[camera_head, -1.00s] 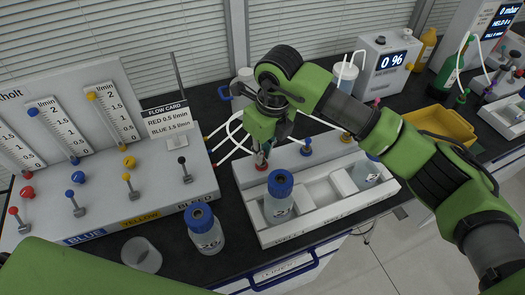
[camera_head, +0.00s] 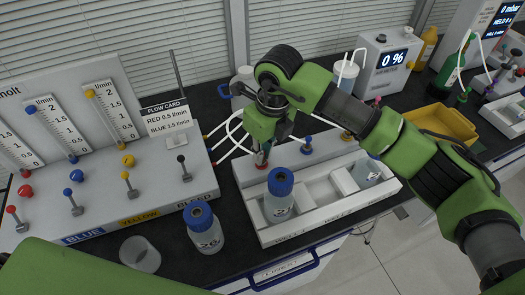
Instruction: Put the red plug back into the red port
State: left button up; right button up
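A white rack (camera_head: 318,221) stands on the dark bench with a row of ports along its raised back ledge. A small red piece (camera_head: 261,160) shows at the left end of that ledge, just under my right gripper (camera_head: 262,147). I cannot tell whether it is the red plug, the red port or both. My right gripper points down at it; its fingertips are small and partly hidden by the hand, so their opening is unclear. A blue plug (camera_head: 306,147) and a yellow one (camera_head: 346,137) stand farther right on the ledge. My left gripper is out of view.
A blue-capped bottle (camera_head: 279,205) stands in the rack's left well, another (camera_head: 205,232) on the bench left of it. A clear cup (camera_head: 140,256) stands near the front edge. The flow panel (camera_head: 95,125) fills the left; white tubes (camera_head: 228,128) run behind the rack. A yellow bin (camera_head: 443,124) stands right.

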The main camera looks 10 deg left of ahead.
jog(key=o, duration=0.4)
jog(key=r, duration=0.4)
jog(key=d+r, duration=0.1)
jog(key=r, duration=0.3)
jog(key=s+r, duration=0.1)
jog(key=r, duration=0.3)
jog(key=shift+d, duration=0.25)
jog(key=shift+f, duration=0.1)
